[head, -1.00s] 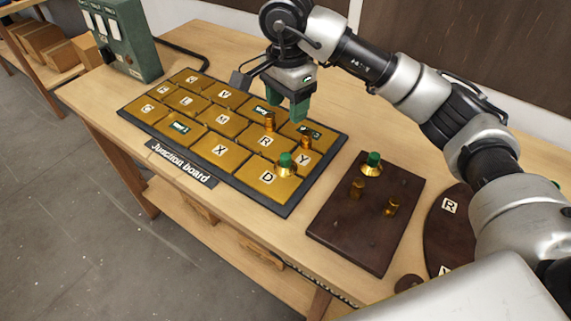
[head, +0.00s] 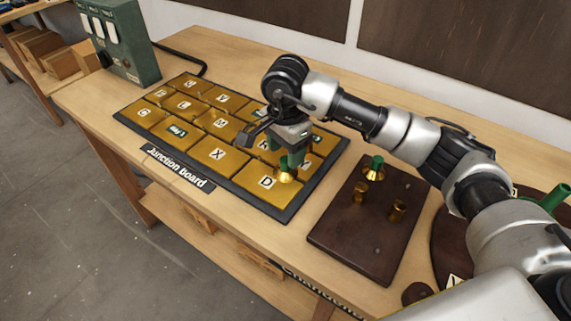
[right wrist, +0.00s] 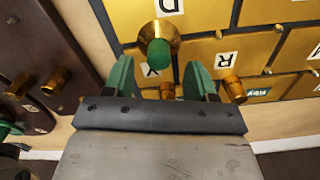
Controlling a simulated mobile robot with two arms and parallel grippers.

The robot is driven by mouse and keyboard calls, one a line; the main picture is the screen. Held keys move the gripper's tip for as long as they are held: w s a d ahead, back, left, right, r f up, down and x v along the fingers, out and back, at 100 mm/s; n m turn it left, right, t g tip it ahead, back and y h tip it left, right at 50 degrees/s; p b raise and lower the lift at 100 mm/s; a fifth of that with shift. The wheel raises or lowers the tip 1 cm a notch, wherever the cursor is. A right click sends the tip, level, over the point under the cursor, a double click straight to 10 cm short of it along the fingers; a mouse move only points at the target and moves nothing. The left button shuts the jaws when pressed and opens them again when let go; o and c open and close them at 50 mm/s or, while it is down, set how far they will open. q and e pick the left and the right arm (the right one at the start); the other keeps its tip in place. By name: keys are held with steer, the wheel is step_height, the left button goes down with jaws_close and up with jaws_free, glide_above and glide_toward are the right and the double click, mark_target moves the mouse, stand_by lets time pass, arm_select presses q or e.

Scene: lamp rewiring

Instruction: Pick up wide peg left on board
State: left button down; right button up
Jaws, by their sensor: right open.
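The wide peg, with a brass base and green top (head: 286,170), stands on the junction board (head: 225,183) near tile D. In the right wrist view the peg (right wrist: 158,40) stands upright just beyond the fingertips, roughly centred between them. My right gripper (head: 291,160) is low over the board at the peg, its green fingers partly overlapping it in the head view. In the right wrist view the right gripper (right wrist: 160,75) is open, with a finger on either side of the gap. I cannot tell whether a finger touches the peg. My left gripper is not in view.
Narrow brass pegs, one of them (right wrist: 233,90), stand on the board close to the right fingers. A dark brown plate (head: 350,238) right of the board holds another green-topped peg (head: 374,168) and brass pegs (head: 360,192). A green control box (head: 122,45) stands at the back left.

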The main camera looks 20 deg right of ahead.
mark_target(286, 160)
steer(key=shift+s+f, duration=0.1)
steer(key=shift+f, duration=1.6)
steer(key=shift+c, duration=0.2)
jaws_close()
